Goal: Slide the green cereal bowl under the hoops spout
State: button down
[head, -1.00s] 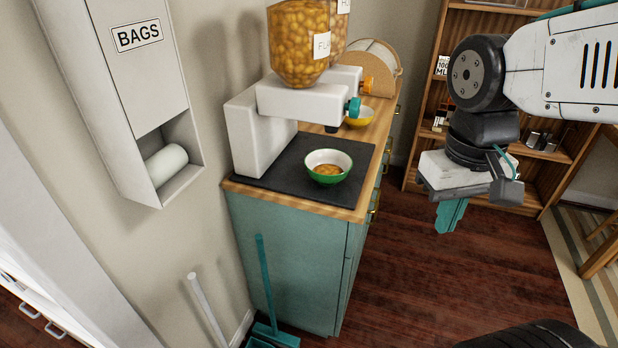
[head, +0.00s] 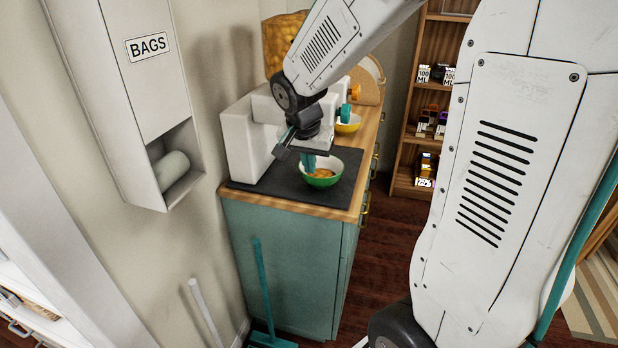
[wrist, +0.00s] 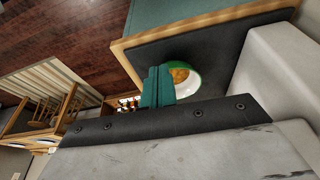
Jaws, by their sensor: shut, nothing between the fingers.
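The green cereal bowl (head: 323,182), white inside with orange-brown cereal in it, stands upright on the dark mat (head: 268,184) near the counter's front. It also shows in the wrist view (wrist: 190,85), partly behind my fingers. My gripper (head: 308,163), with teal fingers, is shut and empty at the bowl's left rim in the head view. I cannot tell whether it touches the bowl.
A yellow bowl (head: 348,125) stands farther back along the counter. The wooden counter edge (head: 300,210) is close in front of the green bowl. A bag holder (head: 125,100) hangs on the left wall. A teal-handled tool (head: 263,285) leans against the cabinet.

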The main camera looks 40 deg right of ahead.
send_over(321, 187)
jog(key=s+a, duration=0.3)
jog(key=a, duration=0.1)
notch_tip(321, 187, down, 10)
jog(key=shift+w+a+r, duration=0.15)
jog(key=shift+r, duration=0.1)
jog(key=shift+w+d, duration=0.3)
jog(key=shift+d, duration=0.1)
jog(key=w+d, duration=0.2)
jog(key=d, duration=0.1)
jog(key=shift+a, duration=0.1)
